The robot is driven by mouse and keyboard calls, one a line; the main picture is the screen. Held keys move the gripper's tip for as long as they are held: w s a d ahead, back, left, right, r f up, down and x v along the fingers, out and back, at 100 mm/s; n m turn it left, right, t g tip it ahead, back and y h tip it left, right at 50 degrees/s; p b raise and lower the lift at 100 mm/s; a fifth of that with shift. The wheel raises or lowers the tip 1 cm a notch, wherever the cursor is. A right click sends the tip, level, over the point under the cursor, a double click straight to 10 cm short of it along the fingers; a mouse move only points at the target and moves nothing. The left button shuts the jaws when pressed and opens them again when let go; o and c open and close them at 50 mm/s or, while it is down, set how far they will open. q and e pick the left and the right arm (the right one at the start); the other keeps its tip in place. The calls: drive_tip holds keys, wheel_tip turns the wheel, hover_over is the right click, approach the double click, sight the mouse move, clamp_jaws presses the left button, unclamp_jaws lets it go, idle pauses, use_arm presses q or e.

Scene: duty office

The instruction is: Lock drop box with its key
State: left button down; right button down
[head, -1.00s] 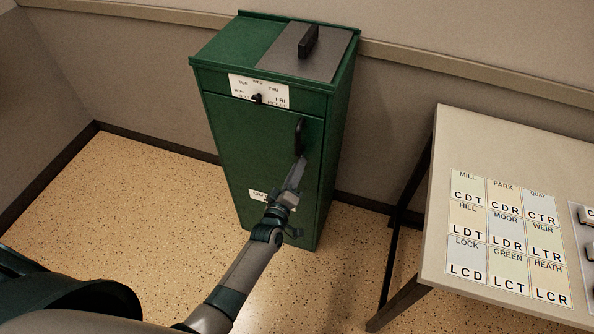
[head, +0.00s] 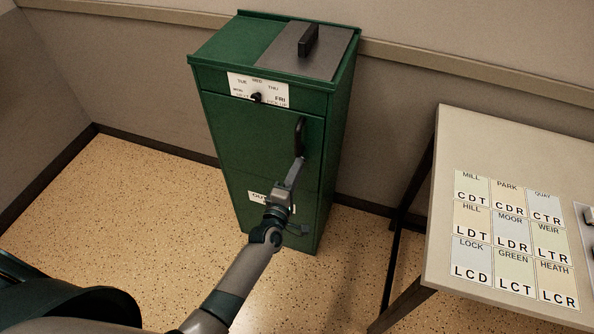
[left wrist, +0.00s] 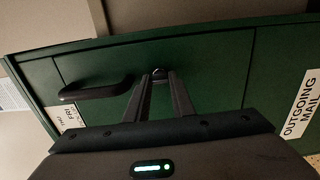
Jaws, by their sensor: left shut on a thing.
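The drop box (head: 225,135) is a tall green cabinet standing against the wall, its front door closed. A black upright handle (head: 299,137) is at the door's right side; it also shows in the left wrist view (left wrist: 95,91). My left gripper (head: 297,165) is at the door just below the handle. Most of the key and the keyhole are hidden. My right gripper is not in view.
A black pointer knob (head: 257,97) sits on the white day label above the door. A grey plate with a black handle (head: 308,40) is on the box top. An outgoing mail label (left wrist: 301,103) is lower on the door. A table (head: 480,135) with lettered cards stands right.

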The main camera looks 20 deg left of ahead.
use_arm(q)
drive_tip(key=c, duration=1.5)
unclamp_jaws()
drive_tip(key=shift+s, duration=0.15)
